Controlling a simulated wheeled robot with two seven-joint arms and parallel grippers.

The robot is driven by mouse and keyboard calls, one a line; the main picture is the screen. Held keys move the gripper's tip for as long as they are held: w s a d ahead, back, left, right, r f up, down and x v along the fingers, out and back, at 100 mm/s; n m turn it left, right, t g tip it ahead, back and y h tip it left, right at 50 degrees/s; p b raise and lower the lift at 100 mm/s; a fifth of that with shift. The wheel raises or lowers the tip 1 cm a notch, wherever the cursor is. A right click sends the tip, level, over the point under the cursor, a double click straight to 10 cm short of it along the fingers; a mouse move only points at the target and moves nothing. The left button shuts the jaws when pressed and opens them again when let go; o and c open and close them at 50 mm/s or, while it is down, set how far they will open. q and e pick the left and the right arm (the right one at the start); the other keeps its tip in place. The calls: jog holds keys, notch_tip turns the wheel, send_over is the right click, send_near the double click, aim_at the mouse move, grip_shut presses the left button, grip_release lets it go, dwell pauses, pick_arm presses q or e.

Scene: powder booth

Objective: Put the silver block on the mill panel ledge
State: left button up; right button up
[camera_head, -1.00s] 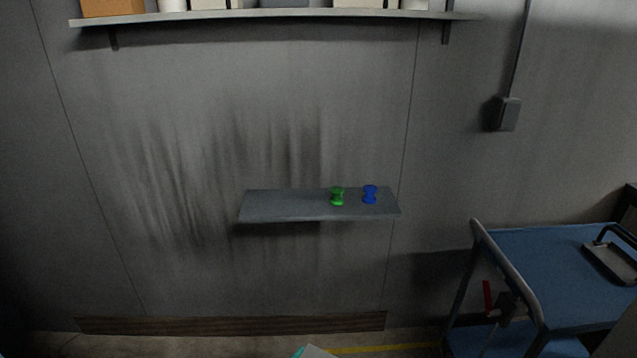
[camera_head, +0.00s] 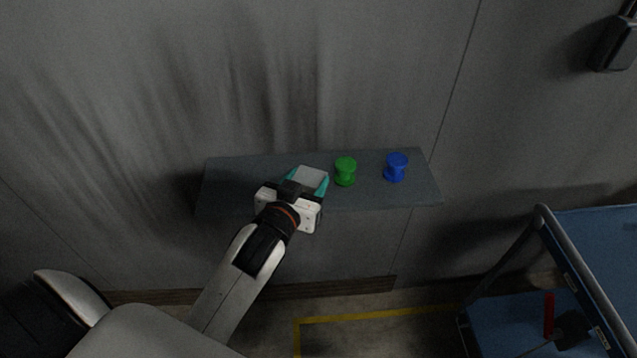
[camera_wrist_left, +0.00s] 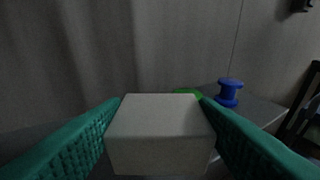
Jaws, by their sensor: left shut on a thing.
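The silver block (camera_head: 312,177) is held between the teal fingers of my left gripper (camera_head: 305,184). In the left wrist view the block (camera_wrist_left: 160,135) fills the space between both fingers of the gripper (camera_wrist_left: 162,130). In the head view the block appears over the grey wall ledge (camera_head: 240,178), left of the green spool. I cannot tell whether its underside touches the ledge. My right gripper is not in view.
A green spool (camera_head: 345,171) and a blue spool (camera_head: 396,167) stand on the ledge, right of the block. The ledge's left part is bare. A blue cart (camera_head: 600,240) with a grey handle stands at the lower right.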

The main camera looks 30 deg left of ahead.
pick_arm(q)
jog(key=w+a+r+b, duration=0.3)
jog(key=w+a+r, duration=0.1)
jog(key=w, duration=0.3)
jog(key=shift+n+y, duration=0.4)
jog(key=f, duration=0.6)
jog(key=shift+s+a, duration=0.15)
jog(key=shift+a, duration=0.1)
notch_tip(320, 180, down, 4)
jog(key=shift+r, duration=0.2)
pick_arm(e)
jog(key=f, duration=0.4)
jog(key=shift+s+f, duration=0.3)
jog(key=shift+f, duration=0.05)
pick_arm(q)
jog(key=shift+b, duration=0.3)
jog(key=o, duration=0.7)
jog(key=shift+f, duration=0.2)
jog(key=o, duration=0.5)
